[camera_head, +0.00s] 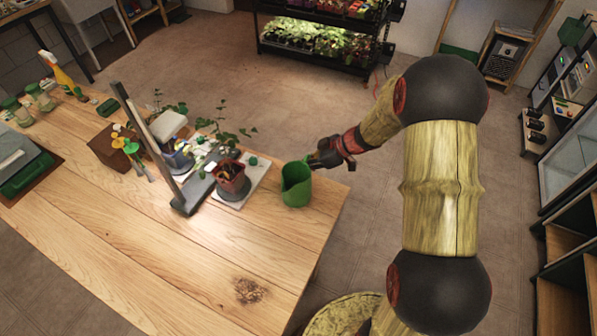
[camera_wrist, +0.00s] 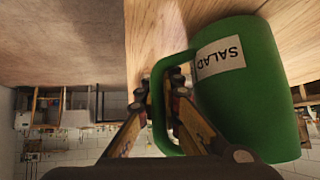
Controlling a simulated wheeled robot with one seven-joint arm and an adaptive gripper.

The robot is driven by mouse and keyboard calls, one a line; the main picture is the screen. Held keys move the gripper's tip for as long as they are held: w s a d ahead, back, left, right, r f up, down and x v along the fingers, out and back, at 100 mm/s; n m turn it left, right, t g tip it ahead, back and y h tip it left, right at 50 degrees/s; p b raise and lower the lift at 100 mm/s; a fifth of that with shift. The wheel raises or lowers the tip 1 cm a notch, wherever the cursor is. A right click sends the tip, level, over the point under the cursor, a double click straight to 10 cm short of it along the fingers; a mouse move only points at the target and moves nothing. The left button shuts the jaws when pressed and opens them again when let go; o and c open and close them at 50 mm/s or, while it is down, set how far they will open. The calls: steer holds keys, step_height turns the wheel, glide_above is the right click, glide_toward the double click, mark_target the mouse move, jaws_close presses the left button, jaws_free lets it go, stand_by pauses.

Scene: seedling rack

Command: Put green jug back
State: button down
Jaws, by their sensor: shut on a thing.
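The green jug (camera_head: 296,184) is upright at the right end of the wooden table in the head view. Whether its base touches the table I cannot tell. In the wrist view the jug (camera_wrist: 245,88) fills the right side and bears a white label reading "SALAD". My gripper (camera_head: 318,160) reaches it from the right, from beyond the table edge. In the wrist view my gripper's fingers (camera_wrist: 158,92) are shut on the jug's handle, one finger passing through the handle loop.
Left of the jug, a reddish pot (camera_head: 231,177) stands on a pale board by a dark upright frame (camera_head: 150,145) and seedlings. The table's front middle (camera_head: 190,245) is bare. A lit plant rack (camera_head: 315,40) stands at the back, with shelves at right.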

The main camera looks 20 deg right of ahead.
steer(key=shift+f, duration=0.5)
steer(key=shift+r, duration=0.1)
steer(key=c, duration=2.3)
jaws_free()
steer(key=shift+c, duration=0.2)
steer(key=o, duration=0.4)
steer(key=shift+c, duration=0.2)
